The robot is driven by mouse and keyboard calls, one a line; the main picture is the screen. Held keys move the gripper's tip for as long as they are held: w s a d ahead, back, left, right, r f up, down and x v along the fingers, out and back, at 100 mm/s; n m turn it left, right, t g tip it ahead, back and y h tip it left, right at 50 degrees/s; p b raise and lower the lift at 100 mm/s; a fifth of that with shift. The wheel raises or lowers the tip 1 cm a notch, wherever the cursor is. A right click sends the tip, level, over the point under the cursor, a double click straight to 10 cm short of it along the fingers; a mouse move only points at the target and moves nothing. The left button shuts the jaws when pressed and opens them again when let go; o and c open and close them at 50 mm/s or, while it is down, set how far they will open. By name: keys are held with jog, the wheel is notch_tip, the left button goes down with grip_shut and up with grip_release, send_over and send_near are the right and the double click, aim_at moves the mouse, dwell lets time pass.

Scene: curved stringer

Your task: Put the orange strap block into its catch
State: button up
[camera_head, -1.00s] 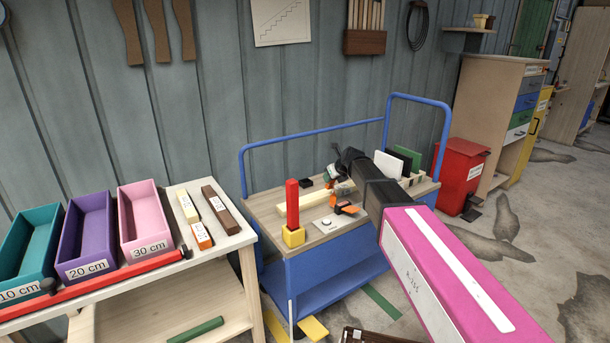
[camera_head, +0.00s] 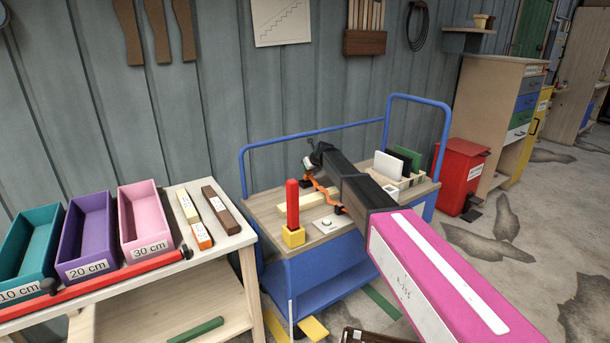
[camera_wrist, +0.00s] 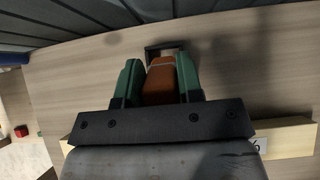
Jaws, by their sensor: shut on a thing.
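My gripper (camera_wrist: 159,82) is shut on the orange strap block (camera_wrist: 160,80), which sits between its two green fingers in the wrist view. A dark, frame-shaped catch (camera_wrist: 150,54) lies just beyond the block's tip, roughly in line with it. I cannot tell whether block and catch touch. The block is too small to make out there, and I cannot make out the catch.
The blue cart's wooden top (camera_head: 268,212) carries a pale wooden bar (camera_head: 321,207), a red post in a yellow base (camera_head: 292,205), a white plate (camera_head: 326,224) and a rack with panels (camera_head: 408,180). A blue rail (camera_head: 290,138) runs along its back.

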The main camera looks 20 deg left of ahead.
jog(key=shift+w+a+f, duration=0.15)
jog(key=shift+a+f, duration=0.05)
jog(key=shift+f, duration=0.4)
jog(key=shift+w+a+f, duration=0.15)
jog(key=shift+a+f, duration=0.05)
jog(key=shift+f, duration=0.35)
jog(key=shift+w+a, duration=0.15)
jog(key=shift+w+a+r+g+h, duration=0.1)
jog(key=shift+w+a+g+h, duration=0.2)
jog(key=shift+g+h, duration=0.4)
jog(key=shift+w+a+r+g+h, duration=0.1)
jog(key=shift+w+a+g+h, duration=0.15)
jog(key=shift+g+h, duration=0.45)
jog(key=shift+s+f, duration=0.15)
jog(key=shift+f, duration=0.7)
jog(key=o, duration=1.1)
jog(key=shift+f, duration=0.15)
jog(key=shift+c, duration=0.2)
